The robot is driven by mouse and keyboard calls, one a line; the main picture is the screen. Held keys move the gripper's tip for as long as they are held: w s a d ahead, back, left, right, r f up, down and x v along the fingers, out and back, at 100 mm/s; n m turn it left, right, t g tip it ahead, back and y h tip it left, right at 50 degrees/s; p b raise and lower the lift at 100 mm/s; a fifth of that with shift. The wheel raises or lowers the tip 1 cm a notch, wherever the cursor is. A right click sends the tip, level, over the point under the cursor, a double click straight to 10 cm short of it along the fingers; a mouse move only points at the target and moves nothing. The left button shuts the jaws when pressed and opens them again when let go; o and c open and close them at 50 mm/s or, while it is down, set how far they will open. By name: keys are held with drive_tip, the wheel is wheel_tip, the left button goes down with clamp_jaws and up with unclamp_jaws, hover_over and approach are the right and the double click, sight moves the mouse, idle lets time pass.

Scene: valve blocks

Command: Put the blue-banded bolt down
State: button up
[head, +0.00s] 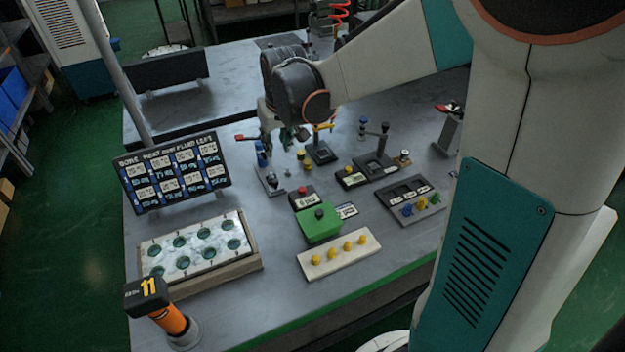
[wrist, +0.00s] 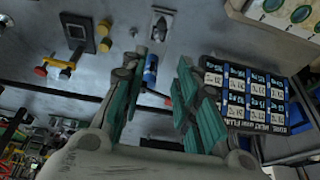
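My gripper (head: 284,138) hangs over the back middle of the table in the head view. In the wrist view its two teal-padded fingers (wrist: 157,78) stand apart, with nothing visibly clamped between them. A blue cylinder (wrist: 151,69) shows beyond the gap, beside a grey plate (wrist: 161,23); in the head view it stands upright (head: 261,154) left of my gripper, with a red-tipped handle beside it. I cannot make out a blue-banded bolt for certain. A small blue-topped piece (head: 362,124) stands right of my gripper, too small to identify.
Yellow knobs (head: 304,164) stand near my gripper. A green box (head: 318,224), a strip with yellow knobs (head: 338,254) and a black tray (head: 410,195) lie nearer the front. A label board (head: 172,172) and a panel with green discs (head: 196,246) stand left. The back-left table is mostly bare.

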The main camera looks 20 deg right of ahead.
drive_tip(key=s+r+t, duration=0.1)
drive_tip(key=s+r, duration=0.2)
drive_tip(key=s, duration=0.9)
drive_tip(key=s+r+t, duration=0.2)
drive_tip(key=s+r, duration=0.2)
drive_tip(key=s, duration=0.8)
drive_tip(key=shift+s, duration=0.3)
